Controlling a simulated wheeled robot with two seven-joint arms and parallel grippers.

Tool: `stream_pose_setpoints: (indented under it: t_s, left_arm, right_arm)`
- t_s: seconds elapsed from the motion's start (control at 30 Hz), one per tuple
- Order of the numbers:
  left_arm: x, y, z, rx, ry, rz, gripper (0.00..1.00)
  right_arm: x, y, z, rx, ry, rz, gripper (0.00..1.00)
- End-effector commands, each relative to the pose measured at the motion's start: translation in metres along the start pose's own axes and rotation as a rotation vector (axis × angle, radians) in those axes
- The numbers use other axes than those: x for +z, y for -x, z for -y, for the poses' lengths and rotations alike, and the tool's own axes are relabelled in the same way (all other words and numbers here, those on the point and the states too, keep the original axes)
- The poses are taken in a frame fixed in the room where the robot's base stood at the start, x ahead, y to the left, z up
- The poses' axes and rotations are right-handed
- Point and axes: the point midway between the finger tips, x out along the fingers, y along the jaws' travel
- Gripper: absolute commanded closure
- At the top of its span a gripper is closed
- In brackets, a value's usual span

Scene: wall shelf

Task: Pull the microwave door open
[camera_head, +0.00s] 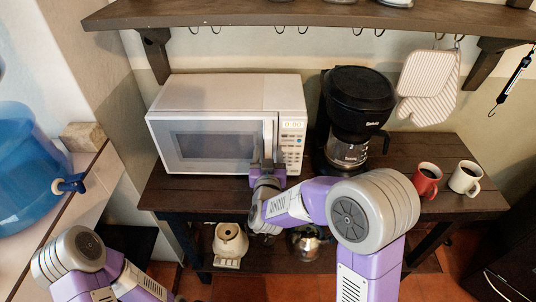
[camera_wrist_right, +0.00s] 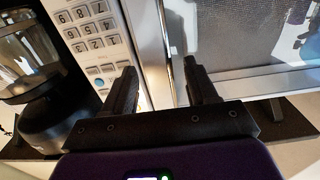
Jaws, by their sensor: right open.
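The white microwave (camera_head: 225,95) stands on the dark wooden table, with its door (camera_head: 210,147) shut. Its upright handle (camera_head: 268,132) runs along the door's right edge, beside the keypad (camera_head: 291,142). My right gripper (camera_head: 267,165) is at the lower part of the handle. In the right wrist view the open right gripper (camera_wrist_right: 160,85) has one finger in front of the keypad (camera_wrist_right: 92,40) and the other in front of the door window (camera_wrist_right: 240,40). The pale handle (camera_wrist_right: 151,50) runs between the fingers; I cannot tell whether they touch it. My left gripper is out of view.
A black coffee maker (camera_head: 357,110) stands close right of the microwave. A red mug (camera_head: 426,181) and a white mug (camera_head: 465,178) stand at the table's right end. A wall shelf (camera_head: 300,14) hangs above. A blue water jug (camera_head: 25,160) is at left.

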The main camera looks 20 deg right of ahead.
Motion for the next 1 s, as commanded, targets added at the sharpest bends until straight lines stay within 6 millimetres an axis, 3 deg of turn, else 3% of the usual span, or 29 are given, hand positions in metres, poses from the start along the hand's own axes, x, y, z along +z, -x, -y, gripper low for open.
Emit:
stream_pose_setpoints:
  t_s: [0.23, 0.63, 0.87, 1.0]
  left_arm:
    - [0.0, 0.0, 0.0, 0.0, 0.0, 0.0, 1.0]
    - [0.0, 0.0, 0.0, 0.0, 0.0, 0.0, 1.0]
    - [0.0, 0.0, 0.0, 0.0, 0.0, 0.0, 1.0]
    - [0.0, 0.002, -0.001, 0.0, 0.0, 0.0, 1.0]
  right_arm:
    - [0.0, -0.001, 0.0, 0.0, 0.0, 0.0, 0.43]
    - [0.0, -0.001, 0.0, -0.001, 0.0, 0.001, 1.0]
    - [0.0, 0.0, 0.002, -0.001, 0.0, 0.001, 1.0]
    - [0.0, 0.004, 0.015, 0.001, 0.0, 0.001, 1.0]
